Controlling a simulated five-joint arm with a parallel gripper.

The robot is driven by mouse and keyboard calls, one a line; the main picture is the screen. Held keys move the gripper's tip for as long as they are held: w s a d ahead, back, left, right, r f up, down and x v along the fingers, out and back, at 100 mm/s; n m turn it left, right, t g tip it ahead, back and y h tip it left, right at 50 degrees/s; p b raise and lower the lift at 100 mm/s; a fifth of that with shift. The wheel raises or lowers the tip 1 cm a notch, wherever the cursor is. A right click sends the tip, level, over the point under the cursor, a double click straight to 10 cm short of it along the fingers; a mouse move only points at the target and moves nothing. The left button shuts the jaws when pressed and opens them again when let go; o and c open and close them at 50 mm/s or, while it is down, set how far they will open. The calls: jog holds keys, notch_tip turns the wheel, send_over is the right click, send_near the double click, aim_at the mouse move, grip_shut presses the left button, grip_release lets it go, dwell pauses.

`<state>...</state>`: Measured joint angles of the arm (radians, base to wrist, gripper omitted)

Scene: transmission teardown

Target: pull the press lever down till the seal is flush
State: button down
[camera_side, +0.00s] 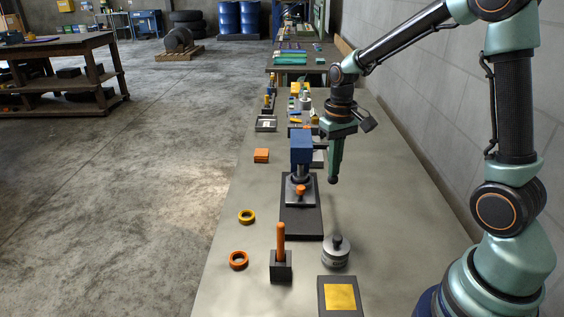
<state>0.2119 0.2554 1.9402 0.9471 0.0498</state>
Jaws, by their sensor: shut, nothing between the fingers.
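The press has a blue head (301,147) on a column above a long black base (302,222), in the middle of the bench. An orange knob-like part (301,190) shows low at its front; I cannot tell whether it belongs to the press. A short dark bar (320,147) at the right of the head may be the lever, partly hidden by my gripper. My gripper (333,179) is shut and empty, pointing down just right of the press. I cannot tell whether it touches the bar. I cannot make out the seal under the head or how deep it sits.
An orange ring (239,260), a yellow ring (247,216) and an orange block (261,155) lie left of the press. In front stand an orange-handled tool in a black block (281,268), a metal cylinder (336,255) and a yellow-centred plate (341,297). A wall (430,130) borders the right.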

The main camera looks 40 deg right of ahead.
jog(key=shift+f, duration=0.35)
notch_tip(320, 180, up, 9)
dwell(1.2)
jog(key=s+a+r+n+t, duration=0.3)
jog(key=s+a+t, duration=0.2)
jog(key=s+a, duration=0.3)
jog(key=shift+s+t, duration=0.3)
jog(key=shift+s, duration=0.35)
